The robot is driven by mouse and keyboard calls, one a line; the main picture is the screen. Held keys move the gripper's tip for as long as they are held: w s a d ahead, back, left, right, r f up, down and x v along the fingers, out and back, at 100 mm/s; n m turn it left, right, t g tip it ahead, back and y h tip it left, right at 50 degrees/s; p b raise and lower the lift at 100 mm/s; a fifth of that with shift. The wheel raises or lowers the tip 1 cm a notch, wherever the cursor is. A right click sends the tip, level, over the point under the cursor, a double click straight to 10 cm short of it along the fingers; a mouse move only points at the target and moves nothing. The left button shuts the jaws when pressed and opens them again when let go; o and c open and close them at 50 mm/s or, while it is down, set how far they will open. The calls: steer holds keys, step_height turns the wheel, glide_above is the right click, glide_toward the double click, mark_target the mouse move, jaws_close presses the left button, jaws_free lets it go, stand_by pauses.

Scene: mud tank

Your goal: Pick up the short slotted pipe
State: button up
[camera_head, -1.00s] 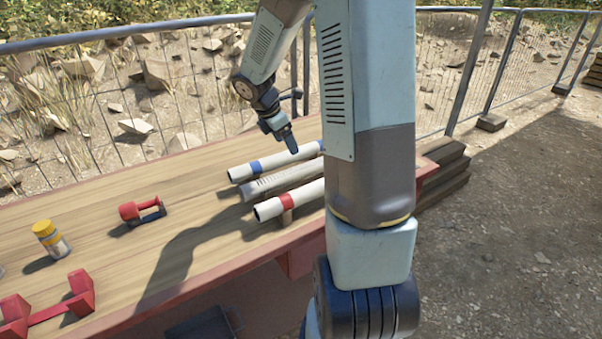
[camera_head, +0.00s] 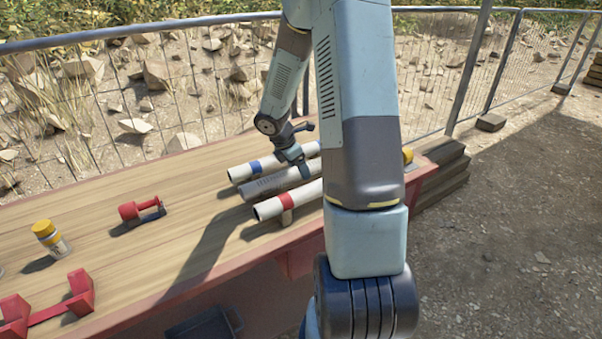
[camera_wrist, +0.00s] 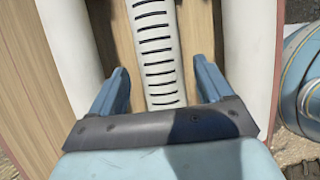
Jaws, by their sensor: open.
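The short slotted pipe (camera_head: 267,184) is grey and lies on the wooden table between two longer white pipes. In the wrist view the slotted pipe (camera_wrist: 157,50) runs up the middle with dark slots across it. My gripper (camera_head: 302,168) is low over the pipes. In the wrist view my gripper (camera_wrist: 162,85) is open, with one blue finger on each side of the slotted pipe and gaps between fingers and pipe. I cannot tell how far down the fingertips reach. My arm hides the pipes' right ends in the head view.
A white pipe with a blue band (camera_head: 240,173) lies behind the slotted pipe, and one with a red band (camera_head: 268,208) in front. A red tool (camera_head: 140,208), a yellow-capped bottle (camera_head: 52,239) and a red bracket (camera_head: 48,306) are farther left. A fence rail (camera_head: 130,32) runs behind the table.

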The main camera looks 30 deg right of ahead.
steer(key=shift+x, duration=1.3)
steer(key=c, duration=1.3)
steer(key=shift+r, duration=0.15)
